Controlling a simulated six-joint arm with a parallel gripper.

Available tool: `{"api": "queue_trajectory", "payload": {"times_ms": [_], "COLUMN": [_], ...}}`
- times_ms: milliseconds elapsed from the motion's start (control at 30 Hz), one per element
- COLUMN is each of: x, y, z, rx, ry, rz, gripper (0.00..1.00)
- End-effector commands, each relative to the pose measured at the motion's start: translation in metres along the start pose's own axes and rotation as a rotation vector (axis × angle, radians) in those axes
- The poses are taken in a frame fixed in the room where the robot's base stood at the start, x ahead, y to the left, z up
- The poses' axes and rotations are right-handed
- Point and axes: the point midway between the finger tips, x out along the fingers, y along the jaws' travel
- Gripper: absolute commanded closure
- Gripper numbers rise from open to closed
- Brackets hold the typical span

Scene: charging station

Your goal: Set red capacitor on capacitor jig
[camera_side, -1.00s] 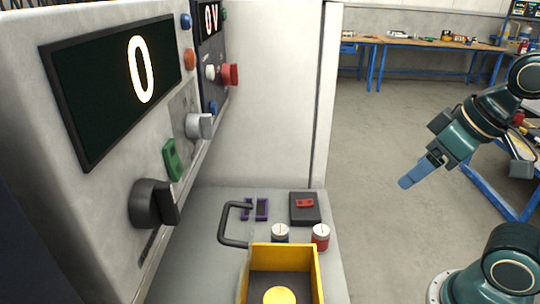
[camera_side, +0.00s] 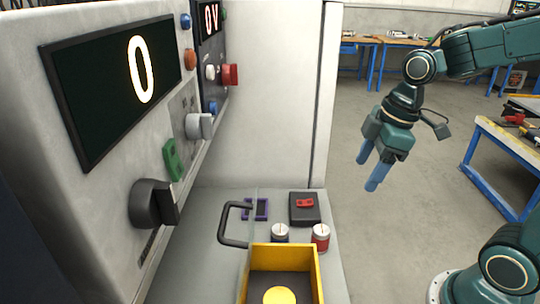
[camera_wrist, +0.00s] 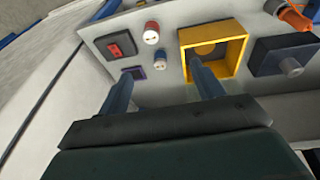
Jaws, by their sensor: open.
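The red capacitor (camera_side: 320,238), a short cylinder with a white top, stands on the grey bench in front of the red-switch box. It also shows in the wrist view (camera_wrist: 151,36). A small purple frame (camera_side: 262,209) lies on the bench to its left in the side view; it may be the capacitor jig, and the wrist view shows it too (camera_wrist: 133,73). My gripper (camera_side: 368,176) is open and empty, fingers pointing down, in the air right of the bench. In the wrist view its fingers (camera_wrist: 161,72) are spread apart.
A second, blue capacitor (camera_wrist: 160,60) stands beside the red one. A dark red-switch box (camera_side: 304,215) sits behind; the control panel rises left.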

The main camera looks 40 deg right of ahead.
Motion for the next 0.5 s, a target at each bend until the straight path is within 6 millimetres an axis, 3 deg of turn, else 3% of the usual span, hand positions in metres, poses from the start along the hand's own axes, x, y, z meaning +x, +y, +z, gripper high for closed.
{"api": "queue_trajectory", "payload": {"times_ms": [500], "x": [0.080], "y": [0.049], "z": [-0.007], "rx": [-0.481], "ry": [0.050], "rz": [-0.222], "gripper": [0.33]}}
